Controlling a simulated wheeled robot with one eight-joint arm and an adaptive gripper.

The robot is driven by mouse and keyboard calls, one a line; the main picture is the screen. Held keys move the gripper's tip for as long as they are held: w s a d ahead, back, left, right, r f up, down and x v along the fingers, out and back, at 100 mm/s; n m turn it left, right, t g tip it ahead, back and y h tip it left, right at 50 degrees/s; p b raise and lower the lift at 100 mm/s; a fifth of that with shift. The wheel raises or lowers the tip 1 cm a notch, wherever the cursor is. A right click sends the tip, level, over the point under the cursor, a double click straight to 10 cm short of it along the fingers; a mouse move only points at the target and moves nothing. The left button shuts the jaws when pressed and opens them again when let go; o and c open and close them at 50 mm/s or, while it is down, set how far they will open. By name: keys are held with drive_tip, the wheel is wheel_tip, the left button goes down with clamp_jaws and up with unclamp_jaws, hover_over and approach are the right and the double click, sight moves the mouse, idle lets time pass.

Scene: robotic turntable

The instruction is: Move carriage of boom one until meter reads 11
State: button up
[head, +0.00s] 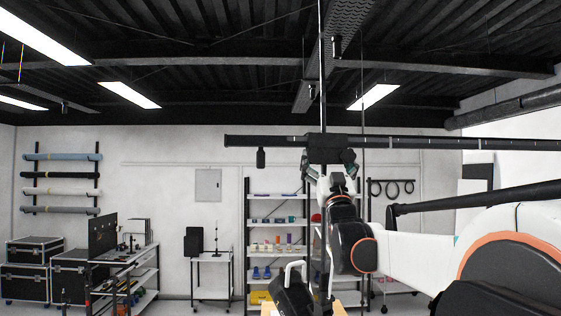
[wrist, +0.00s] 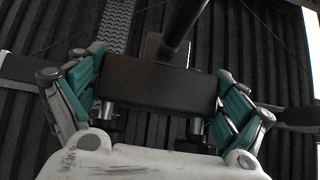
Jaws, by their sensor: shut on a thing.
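A long black boom (head: 420,142) runs level across the right half of the head view. A dark block-shaped carriage (head: 328,143) sits on it near its left part. My gripper (head: 330,165) reaches up from below, with its fingers on both sides of the carriage. In the wrist view the teal-padded fingers of my gripper (wrist: 160,100) are closed against the two ends of the dark carriage (wrist: 155,82). A black bar (wrist: 184,22) rises behind it. No meter reading can be made out in either view.
A small black cylinder (head: 261,158) hangs from the boom's left end. A second dark bar (head: 470,198) slants at the right, near my arm. Thin vertical rods pass close to the carriage. Shelves (head: 275,222) and a cart (head: 212,275) stand at the back wall.

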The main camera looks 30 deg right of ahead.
drive_tip(key=s+d+b, duration=0.1)
drive_tip(key=s+d, duration=0.4)
drive_tip(key=d, duration=0.3)
drive_tip(key=s+d+b, duration=0.1)
drive_tip(key=s+d, duration=0.3)
drive_tip(key=d, duration=0.5)
drive_tip(key=s+d+b, duration=0.1)
drive_tip(key=s+d, duration=0.4)
drive_tip(key=d, duration=0.4)
drive_tip(key=shift+s, duration=0.35)
drive_tip(key=o, duration=1.2)
drive_tip(key=v, duration=1.2)
drive_tip(key=shift+w, duration=0.1)
